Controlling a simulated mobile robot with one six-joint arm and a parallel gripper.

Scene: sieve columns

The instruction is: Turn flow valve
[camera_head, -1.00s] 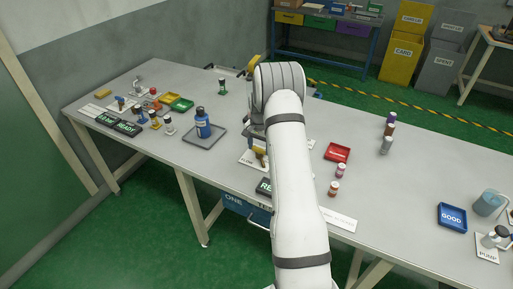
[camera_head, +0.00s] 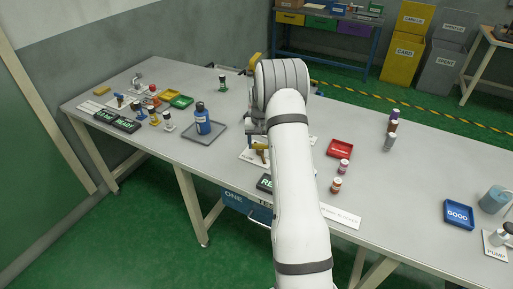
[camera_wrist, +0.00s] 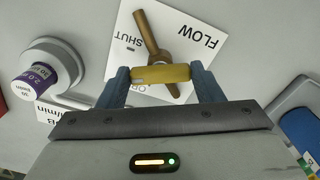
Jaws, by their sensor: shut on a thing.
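The flow valve stands on a white plate (camera_wrist: 205,35) marked FLOW and SHUT. Its brown handle (camera_wrist: 148,32) slants up and to the left in the wrist view. A yellow bar (camera_wrist: 148,75) lies across the handle, between the two blue fingers of my gripper (camera_wrist: 161,73). My gripper is shut on this yellow bar, one finger at each end. In the head view the valve (camera_head: 262,152) is partly hidden by my arm, and the grip itself is hard to make out.
A round grey stand with a purple-labelled vial (camera_wrist: 35,80) is left of the valve in the wrist view. A blue bottle (camera_head: 202,120) stands on a grey tray (camera_head: 221,127). A red tray (camera_head: 340,148) and small bottles (camera_head: 336,185) lie to the right. The table's right middle is mostly clear.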

